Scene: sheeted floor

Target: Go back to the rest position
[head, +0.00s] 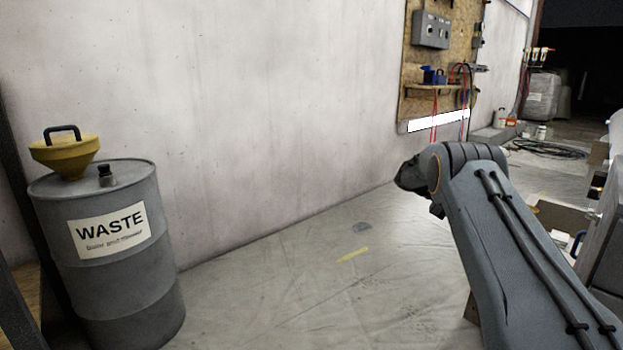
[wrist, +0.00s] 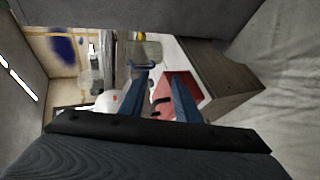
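My arm (head: 500,230) shows in the head view, reaching up from the lower right, with its dark rounded joint in front of the floor and wall. My gripper is out of sight in the head view. In the wrist view my gripper (wrist: 160,78) shows as two blue fingers that stand apart with a gap between them. I see nothing held in the gap. A red object (wrist: 180,86) with a dark part lies beyond the fingers; I cannot tell what it is.
A grey waste drum (head: 110,275) with a yellow funnel (head: 65,155) on top stands at the left by the wall. Sheeted floor (head: 290,290) lies clear between drum and arm. Boxes (head: 560,220) stand at the right.

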